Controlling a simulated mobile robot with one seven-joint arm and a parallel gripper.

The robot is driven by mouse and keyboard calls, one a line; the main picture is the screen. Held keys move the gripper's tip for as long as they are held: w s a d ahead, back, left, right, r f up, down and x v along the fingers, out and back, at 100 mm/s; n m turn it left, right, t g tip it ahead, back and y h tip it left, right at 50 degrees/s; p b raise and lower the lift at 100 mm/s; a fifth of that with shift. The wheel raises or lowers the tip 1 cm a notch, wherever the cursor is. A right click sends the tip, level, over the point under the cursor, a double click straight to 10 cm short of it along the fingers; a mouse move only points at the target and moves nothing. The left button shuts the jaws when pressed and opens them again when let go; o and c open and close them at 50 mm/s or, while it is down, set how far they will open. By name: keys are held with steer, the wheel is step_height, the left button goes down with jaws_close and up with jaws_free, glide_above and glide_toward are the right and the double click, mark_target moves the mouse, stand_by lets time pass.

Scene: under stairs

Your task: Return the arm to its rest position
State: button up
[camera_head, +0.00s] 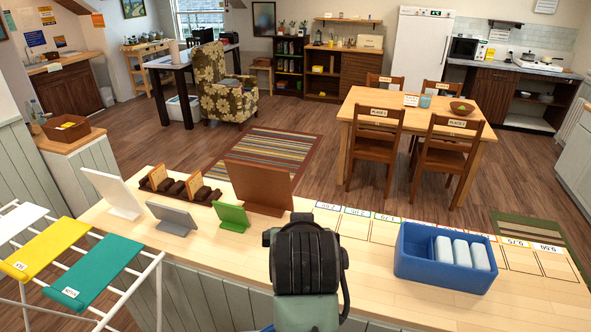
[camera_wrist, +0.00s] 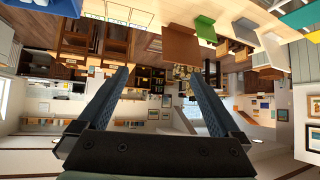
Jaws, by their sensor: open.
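My gripper (camera_wrist: 158,78) shows in the wrist view with its two fingers spread apart and nothing between them. The wrist picture is upside down, with the room seen past the fingers. In the head view my dark arm (camera_head: 305,258) rises in front of the wooden counter (camera_head: 375,277), at the middle bottom. The gripper's fingers cannot be made out in that view.
On the counter stand a blue bin (camera_head: 437,272) with white items, a brown panel (camera_head: 262,187), a green stand (camera_head: 232,217), a grey stand (camera_head: 172,218) and a white panel (camera_head: 113,194). A drying rack (camera_head: 145,275) stands at left. The floor beyond holds a dining table (camera_head: 423,117).

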steer(key=s+a+r+t+b, duration=0.1)
steer(key=s+r+t+b, duration=0.15)
steer(key=r+t, duration=0.45)
steer(key=s+r+t+b, duration=0.2)
steer(key=r+t+b, duration=0.1)
steer(key=r, duration=0.9)
steer(key=s+r+t+b, duration=0.3)
steer(key=s+r+t, duration=0.4)
steer(key=s+r, duration=0.4)
steer(key=shift+s+d, duration=0.15)
steer(key=shift+s, duration=0.9)
